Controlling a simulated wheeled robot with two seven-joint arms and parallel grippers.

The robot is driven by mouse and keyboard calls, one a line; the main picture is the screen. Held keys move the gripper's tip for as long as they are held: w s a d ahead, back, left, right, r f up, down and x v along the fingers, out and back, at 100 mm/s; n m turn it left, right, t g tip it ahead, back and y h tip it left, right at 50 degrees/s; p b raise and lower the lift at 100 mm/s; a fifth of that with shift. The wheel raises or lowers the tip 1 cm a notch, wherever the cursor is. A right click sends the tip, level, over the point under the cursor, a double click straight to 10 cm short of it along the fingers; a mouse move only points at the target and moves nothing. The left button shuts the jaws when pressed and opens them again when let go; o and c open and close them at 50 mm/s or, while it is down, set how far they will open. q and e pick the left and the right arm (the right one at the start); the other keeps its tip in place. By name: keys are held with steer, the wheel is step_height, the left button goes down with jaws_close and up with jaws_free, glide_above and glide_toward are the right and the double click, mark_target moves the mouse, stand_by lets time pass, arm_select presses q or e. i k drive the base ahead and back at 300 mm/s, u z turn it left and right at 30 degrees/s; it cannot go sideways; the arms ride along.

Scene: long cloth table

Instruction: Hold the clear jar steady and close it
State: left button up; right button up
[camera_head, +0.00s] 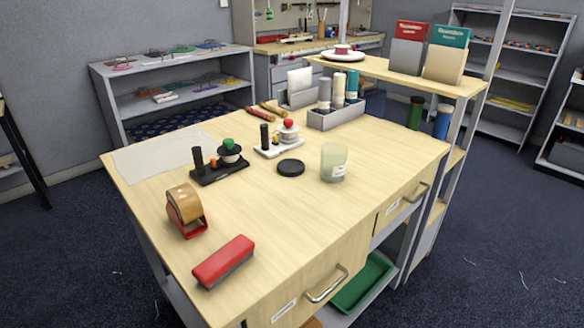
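The clear jar (334,163) stands upright on the wooden table, right of the middle. It is pale greenish and see-through, with a small white label low on its side. Its top looks open. A flat round black lid (291,167) lies on the table just left of the jar, apart from it. Neither my left nor my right gripper shows in the head view.
Left of the lid stand a white stand (279,146) and a black stand (220,168) with knobs. A grey caddy (336,117) stands behind the jar. The table's front right is clear.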

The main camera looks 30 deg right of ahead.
mark_target(333, 163)
steer(key=u, duration=3.1)
steer(key=k, duration=2.5)
steer(key=z, duration=1.5)
